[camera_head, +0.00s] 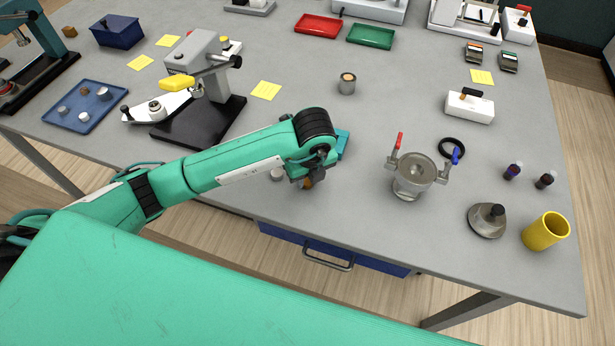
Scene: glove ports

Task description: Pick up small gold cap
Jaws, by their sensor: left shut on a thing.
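My left arm reaches across from the left, and its gripper (309,180) points down at the front part of the grey table. It is shut on the small gold cap (307,184), of which only a small brownish-gold part shows below the wrist. The fingers are mostly hidden by the wrist, so I cannot tell whether the cap touches the table. My right gripper is out of view.
A small pale round piece (277,174) is just left of the gripper. A metal pot with red and blue handles (412,183) stands to the right. A blue tray (86,106) holds small parts at the left. The table behind the wrist is mostly clear.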

